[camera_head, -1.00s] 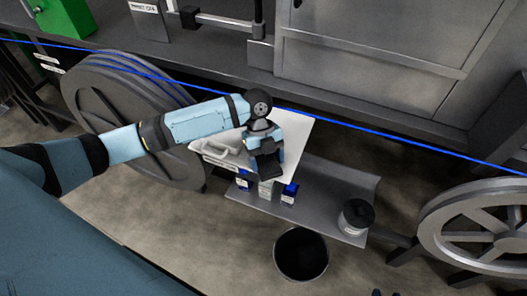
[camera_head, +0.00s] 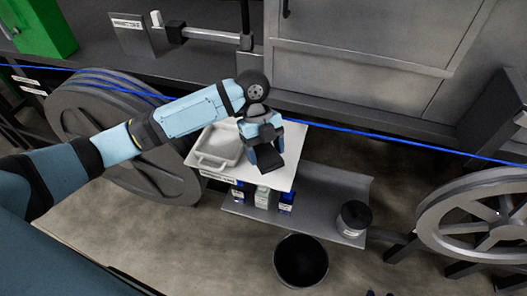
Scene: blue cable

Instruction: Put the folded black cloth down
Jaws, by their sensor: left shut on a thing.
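My left gripper (camera_head: 262,142) is over the white upper shelf (camera_head: 283,173), right of a shallow white tray (camera_head: 216,147). It is shut on a small dark piece at its tip, which looks like the folded black cloth (camera_head: 268,160). The fingers hide part of it. I cannot tell whether the cloth touches the shelf. My right gripper is not in view.
Small blue and white containers (camera_head: 262,196) stand on the grey lower shelf (camera_head: 320,205), with a black-topped can (camera_head: 353,217) at its right. A black bucket (camera_head: 301,261) is on the floor. A blue cable (camera_head: 400,141) runs behind, between two large reels.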

